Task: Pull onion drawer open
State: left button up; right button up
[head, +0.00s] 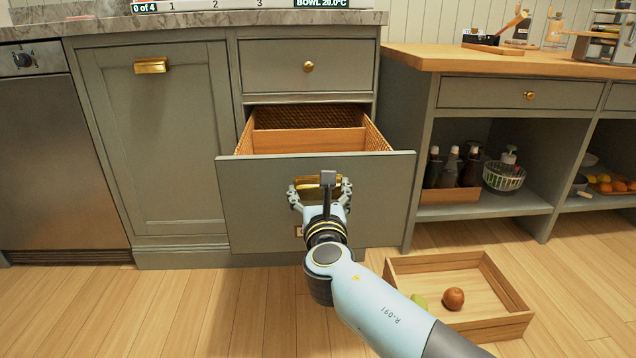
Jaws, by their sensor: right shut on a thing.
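A grey-green drawer (245,195) in the lower cabinet stands pulled out, its front well forward of the cabinet face. Its inside has woven rattan walls and a wooden divider (310,140); no onions show in the part I can see. A brass handle (318,182) sits on the drawer front, partly hidden behind my gripper. My right gripper (320,190) is at this handle, its fingers on both sides, shut on it. My left gripper is not in view.
Open shelves (480,208) hold bottles and a wire basket. The floor at left is clear.

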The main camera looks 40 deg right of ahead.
jog(key=shift+s+a, duration=0.25)
jog(key=shift+s, duration=0.15)
jog(key=o, duration=1.6)
jog(key=shift+s+a, duration=0.15)
jog(key=shift+s, duration=0.05)
jog(key=v, duration=0.7)
